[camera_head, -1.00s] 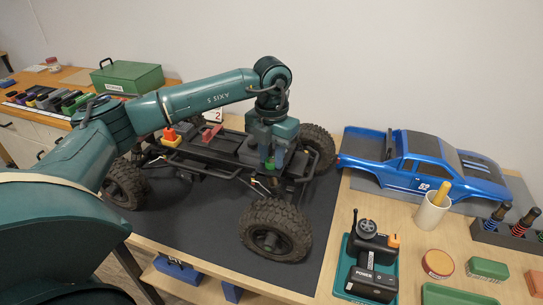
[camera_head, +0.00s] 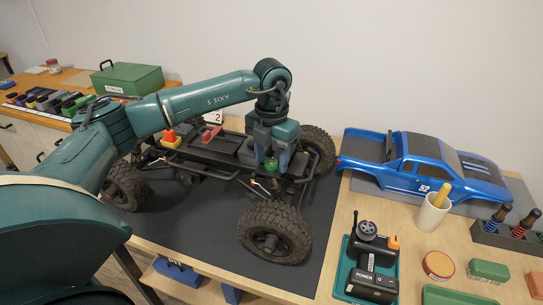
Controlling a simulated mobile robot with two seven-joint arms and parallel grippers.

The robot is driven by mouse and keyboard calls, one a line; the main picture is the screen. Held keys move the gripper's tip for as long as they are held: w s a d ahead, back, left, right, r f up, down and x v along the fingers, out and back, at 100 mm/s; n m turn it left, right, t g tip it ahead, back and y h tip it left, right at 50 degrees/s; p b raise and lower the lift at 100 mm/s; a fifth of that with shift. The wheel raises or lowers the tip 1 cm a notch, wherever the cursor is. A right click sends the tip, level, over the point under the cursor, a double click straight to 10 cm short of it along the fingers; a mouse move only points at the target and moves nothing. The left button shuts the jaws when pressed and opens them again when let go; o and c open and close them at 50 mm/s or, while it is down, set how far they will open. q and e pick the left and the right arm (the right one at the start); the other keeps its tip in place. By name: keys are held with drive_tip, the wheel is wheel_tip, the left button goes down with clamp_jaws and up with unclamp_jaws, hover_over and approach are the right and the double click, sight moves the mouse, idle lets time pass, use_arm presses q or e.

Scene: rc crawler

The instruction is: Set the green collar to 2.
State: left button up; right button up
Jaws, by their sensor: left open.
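The green collar (camera_head: 271,165) is a small green piece on the front part of the crawler chassis (camera_head: 212,150). My left gripper (camera_head: 272,158) points down right over it, with its fingers at either side of the collar. The gripper is open; whether the fingers touch the collar cannot be told. Any scale on the collar is too small to read. A small white card with a 2 (camera_head: 218,116) stands behind the chassis, partly behind my arm. My right gripper is not in view.
The black mat (camera_head: 190,230) lies under the crawler, whose large front tyre (camera_head: 274,232) is near the gripper. A blue body shell (camera_head: 425,165), a white cup (camera_head: 432,213) and a transmitter in a green tray (camera_head: 371,262) are at the right. A green toolbox (camera_head: 128,77) is at the back left.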

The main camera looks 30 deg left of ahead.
sight(272, 161)
use_arm(q)
wheel_tip(272, 161, up, 13)
drive_tip(key=b, duration=0.1)
idle(0.4)
drive_tip(key=shift+r, duration=0.1)
idle(0.3)
